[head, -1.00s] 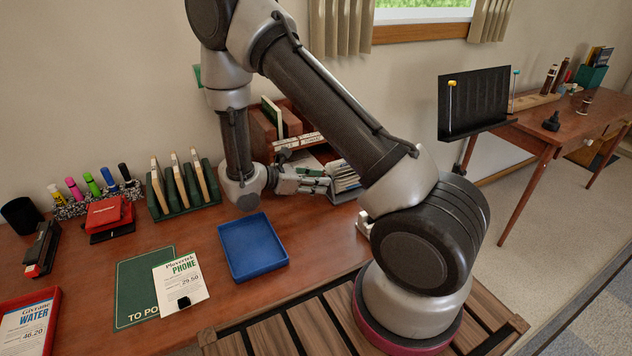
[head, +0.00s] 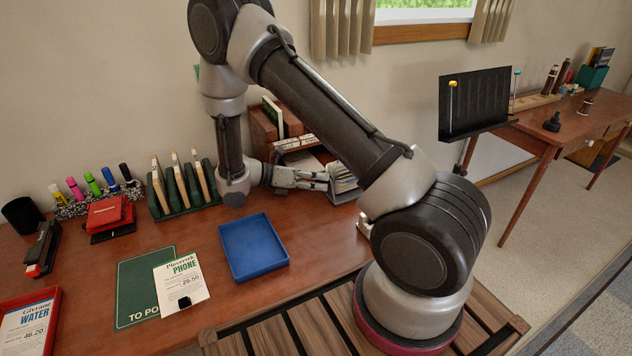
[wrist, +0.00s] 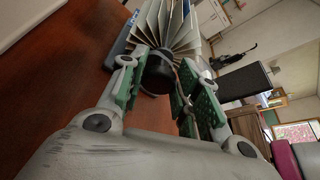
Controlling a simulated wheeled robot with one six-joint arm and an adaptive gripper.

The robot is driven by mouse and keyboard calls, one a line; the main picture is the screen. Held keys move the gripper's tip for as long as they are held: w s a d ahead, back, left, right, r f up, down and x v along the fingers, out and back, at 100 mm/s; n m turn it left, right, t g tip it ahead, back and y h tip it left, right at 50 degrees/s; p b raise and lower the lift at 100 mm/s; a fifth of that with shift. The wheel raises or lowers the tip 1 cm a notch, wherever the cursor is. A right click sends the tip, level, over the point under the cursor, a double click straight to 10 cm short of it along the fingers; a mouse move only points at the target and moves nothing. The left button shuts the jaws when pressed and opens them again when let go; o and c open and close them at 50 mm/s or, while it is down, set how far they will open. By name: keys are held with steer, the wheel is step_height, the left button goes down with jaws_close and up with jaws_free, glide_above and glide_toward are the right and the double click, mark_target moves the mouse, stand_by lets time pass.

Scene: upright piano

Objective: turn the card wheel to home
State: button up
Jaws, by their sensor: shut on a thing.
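The card wheel (head: 343,177) stands on the wooden desk right of my gripper in the head view, largely hidden behind my arm. In the wrist view its pale cards (wrist: 168,24) fan out at the top, with a black round knob (wrist: 157,74) on the near side. My gripper (head: 326,181) reaches to the wheel from the left. In the wrist view my gripper (wrist: 156,88) has its green-padded fingers on either side of the knob, shut on it. Which card is uppermost cannot be read.
A brown desk organizer (head: 264,130) stands close behind my gripper. A blue tray (head: 253,247) lies in front of it. A green rack (head: 181,190) with upright pieces stands to the left. A green mat (head: 137,288) with a price card lies at the front left.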

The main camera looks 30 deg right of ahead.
stand_by(0.4)
steer(key=o, duration=1)
steer(key=v, duration=1.2)
steer(key=shift+f, duration=0.15)
